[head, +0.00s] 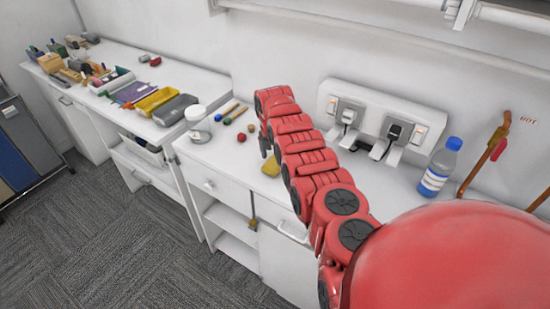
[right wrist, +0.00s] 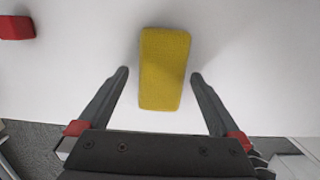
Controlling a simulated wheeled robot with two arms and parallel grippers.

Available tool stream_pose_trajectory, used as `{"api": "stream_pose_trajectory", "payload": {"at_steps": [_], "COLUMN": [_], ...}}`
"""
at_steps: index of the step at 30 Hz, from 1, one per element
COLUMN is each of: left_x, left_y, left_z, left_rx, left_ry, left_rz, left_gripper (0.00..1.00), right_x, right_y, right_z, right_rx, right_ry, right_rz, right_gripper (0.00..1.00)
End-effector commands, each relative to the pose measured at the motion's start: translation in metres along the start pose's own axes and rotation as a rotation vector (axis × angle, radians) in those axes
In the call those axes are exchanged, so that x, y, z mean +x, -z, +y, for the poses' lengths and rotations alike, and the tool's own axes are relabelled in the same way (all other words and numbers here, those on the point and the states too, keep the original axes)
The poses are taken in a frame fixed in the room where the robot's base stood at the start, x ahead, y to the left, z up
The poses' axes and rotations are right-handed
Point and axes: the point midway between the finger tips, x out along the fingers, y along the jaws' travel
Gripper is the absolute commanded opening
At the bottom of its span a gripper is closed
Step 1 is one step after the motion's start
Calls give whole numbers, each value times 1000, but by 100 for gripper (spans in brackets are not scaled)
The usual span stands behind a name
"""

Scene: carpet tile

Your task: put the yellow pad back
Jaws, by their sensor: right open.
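The yellow pad (head: 270,166) lies on the white counter, partly hidden behind my right arm in the head view. In the right wrist view the yellow pad (right wrist: 165,68) lies flat, its near end between my open fingertips. My right gripper (right wrist: 159,75) is open, with a finger on each side of the pad and a gap on both sides. In the head view the right gripper (head: 266,146) is small and seen from the side, just above the counter near the pad. My left gripper is not in view.
A yellow tray (head: 158,101) and a grey tray (head: 175,110) sit on the left counter. A red block (right wrist: 16,27) lies left of the pad.

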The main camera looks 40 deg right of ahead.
Motion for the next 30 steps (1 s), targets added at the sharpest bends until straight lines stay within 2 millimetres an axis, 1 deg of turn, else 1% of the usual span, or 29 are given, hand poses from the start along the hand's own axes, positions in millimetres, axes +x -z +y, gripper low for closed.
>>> {"api": "stream_pose_trajectory", "payload": {"at_steps": [4, 6, 7, 12, 15, 18, 22, 30], "left_x": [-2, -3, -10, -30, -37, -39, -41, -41], "left_y": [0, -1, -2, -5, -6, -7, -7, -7], "left_z": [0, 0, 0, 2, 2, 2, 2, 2], "left_rx": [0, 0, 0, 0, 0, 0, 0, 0], "left_ry": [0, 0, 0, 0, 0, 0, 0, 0], "left_rz": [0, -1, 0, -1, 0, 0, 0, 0], "left_gripper": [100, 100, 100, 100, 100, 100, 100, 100], "right_x": [-14, -25, -28, -69, -91, -106, -115, -118], "right_y": [-2, -2, -1, -1, 0, -1, 0, 1], "right_z": [0, 0, 1, 0, 0, 0, 0, 0], "right_rx": [1, 1, 1, 2, 1, 1, 0, 0], "right_ry": [-2, -7, -6, -5, -3, -3, -2, 0], "right_rz": [-1, -4, -4, -5, -4, -5, -1, 1], "right_gripper": [100, 100, 100, 100, 100, 100, 100, 100]}}
